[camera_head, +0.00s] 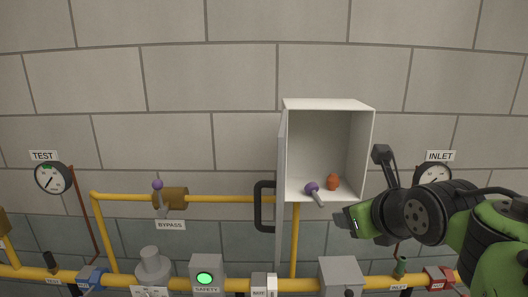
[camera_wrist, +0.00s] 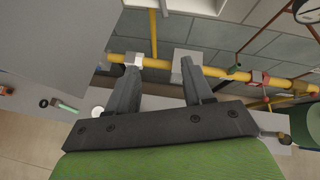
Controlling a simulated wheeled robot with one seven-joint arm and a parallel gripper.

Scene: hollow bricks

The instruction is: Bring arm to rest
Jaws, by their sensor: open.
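My gripper (camera_head: 350,218) is in front of the wall at the right, just below and right of the open white cabinet (camera_head: 329,104). My arm (camera_head: 490,235) reaches in from the right edge. In the wrist view my gripper (camera_wrist: 160,66) shows two dark fingers spread apart with nothing between them. Beyond them are a yellow pipe (camera_wrist: 220,72) and a grey block. In the head view the fingertips are small and partly hidden by the wrist.
The cabinet door (camera_head: 281,190) stands open with a black handle (camera_head: 264,206). A purple-headed item (camera_head: 312,188) and an orange item (camera_head: 333,182) are inside. Yellow pipes, valves, a green-lit SAFETY box (camera_head: 205,278) and an INLET gauge (camera_head: 433,174) are nearby. The upper wall is clear.

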